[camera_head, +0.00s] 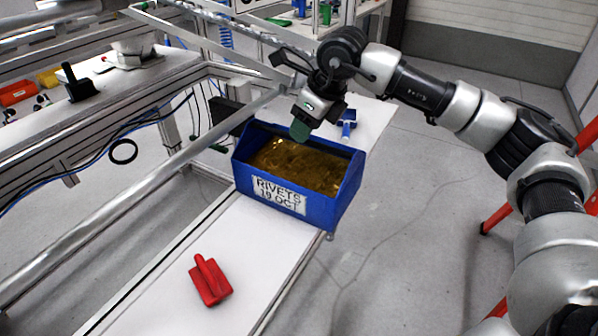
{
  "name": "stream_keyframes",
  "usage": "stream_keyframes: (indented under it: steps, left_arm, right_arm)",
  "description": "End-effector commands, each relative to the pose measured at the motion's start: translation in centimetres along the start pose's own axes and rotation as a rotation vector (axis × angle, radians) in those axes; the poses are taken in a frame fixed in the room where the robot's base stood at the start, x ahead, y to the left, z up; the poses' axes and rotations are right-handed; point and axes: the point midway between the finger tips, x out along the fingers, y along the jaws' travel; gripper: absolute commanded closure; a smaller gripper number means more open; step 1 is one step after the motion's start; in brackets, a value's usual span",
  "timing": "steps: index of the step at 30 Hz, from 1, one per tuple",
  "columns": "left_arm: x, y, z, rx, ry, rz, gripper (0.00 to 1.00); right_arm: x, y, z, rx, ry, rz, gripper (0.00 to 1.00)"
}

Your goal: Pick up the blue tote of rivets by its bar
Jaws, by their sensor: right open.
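The blue tote (322,211) stands on a narrow white bench, its label reading "RIVETS 19 OCT". It is filled with gold-brown rivets (300,166). I cannot clearly make out its bar; the far rim is partly hidden by my gripper. My right gripper (300,129), with a green fingertip pad, hangs over the far side of the tote. It is open and nothing shows in it. I cannot tell whether it touches the tote. My left gripper is not in view.
A red handled item (210,281) lies on the near bench, and a blue handled item (347,124) lies behind the tote. A metal rail (150,190) runs diagonally to the left. A black-handled item (79,84) stands on the left table. Floor on the right is mostly open.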

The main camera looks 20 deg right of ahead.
Motion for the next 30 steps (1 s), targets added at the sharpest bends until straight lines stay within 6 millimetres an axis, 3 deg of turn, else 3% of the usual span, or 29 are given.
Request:
stream_keyframes:
  steps: [8,12,18,20,27,30]
  left_arm:
    - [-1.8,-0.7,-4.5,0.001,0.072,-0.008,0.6]
    - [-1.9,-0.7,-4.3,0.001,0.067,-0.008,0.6]
    - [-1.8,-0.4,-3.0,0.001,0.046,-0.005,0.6]
    - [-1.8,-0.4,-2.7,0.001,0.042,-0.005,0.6]
    - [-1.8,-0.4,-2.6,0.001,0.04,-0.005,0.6]
    - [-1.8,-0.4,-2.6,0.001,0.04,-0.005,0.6]
  right_arm:
    - [3.8,-0.6,0.2,0.0,0.002,0.002,0.56]
    - [4.8,-0.7,0.1,0.001,0.0,0.001,0.56]
    - [5.0,-0.7,0.1,0.001,-0.001,0.001,0.56]
    - [5.0,-0.7,0.1,0.001,-0.001,0.001,0.62]
    - [5.0,-0.7,0.1,0.0,-0.001,0.001,0.99]
    - [5.0,-0.7,0.1,0.001,-0.001,0.001,1.0]
